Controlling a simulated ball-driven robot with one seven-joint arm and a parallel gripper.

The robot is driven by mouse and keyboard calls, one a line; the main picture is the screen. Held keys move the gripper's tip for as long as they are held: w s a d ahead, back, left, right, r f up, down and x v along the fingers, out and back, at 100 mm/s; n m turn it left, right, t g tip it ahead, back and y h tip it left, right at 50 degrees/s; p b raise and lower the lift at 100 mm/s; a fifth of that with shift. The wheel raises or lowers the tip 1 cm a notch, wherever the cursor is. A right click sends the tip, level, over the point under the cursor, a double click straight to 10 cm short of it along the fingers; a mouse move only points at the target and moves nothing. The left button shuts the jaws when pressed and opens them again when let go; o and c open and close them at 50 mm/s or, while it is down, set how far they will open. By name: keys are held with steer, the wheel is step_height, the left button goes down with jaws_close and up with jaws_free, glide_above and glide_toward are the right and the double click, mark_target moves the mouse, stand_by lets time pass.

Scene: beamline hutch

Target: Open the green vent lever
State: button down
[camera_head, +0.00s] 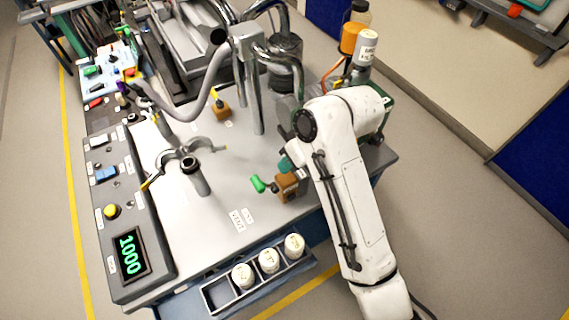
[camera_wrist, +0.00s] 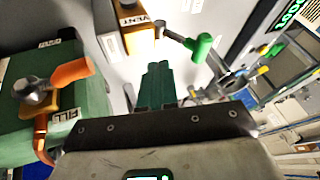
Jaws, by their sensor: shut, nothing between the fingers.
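The green vent lever (camera_head: 259,184) sticks out to the left of a brass valve block (camera_head: 287,187) near the table's front right part. In the wrist view the green lever (camera_wrist: 203,46) is at the upper right of the fingers, joined by a metal stem to the block (camera_wrist: 137,35), which carries a VENT label. My gripper (camera_head: 285,163) is just behind the block in the head view. Its teal fingers (camera_wrist: 155,84) are shut and empty, apart from the lever in the wrist view. The arm hides part of the table to the right.
An orange lever (camera_wrist: 72,71) on a green box labelled FILL is close on the left in the wrist view. Metal pipes (camera_head: 252,90) rise behind. A clamp stand (camera_head: 197,180) and a control panel (camera_head: 128,215) are left. White cups (camera_head: 268,260) sit in a front rack.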

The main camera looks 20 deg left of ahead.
steer(key=v, duration=0.9)
steer(key=s+d+f+m+t+h+b, duration=0.1)
steer(key=s+d+f+m, duration=0.35)
steer(key=d+f, duration=0.45)
steer(key=s+d+f+m+t, duration=0.1)
steer(key=s+d+f+m, duration=0.3)
steer(key=d+f, duration=0.5)
steer(key=s+d+f+m+h, duration=0.2)
steer(key=s+d+f, duration=0.1)
steer(key=s+d, duration=0.5)
steer(key=s+d+f+m+h+b, duration=0.1)
steer(key=s+d+f+m+h, duration=0.1)
steer(key=s+d, duration=0.7)
steer(key=shift+s+d+f+g+h, duration=0.3)
steer(key=shift+s+f+h, duration=0.2)
steer(key=shift+s, duration=0.6)
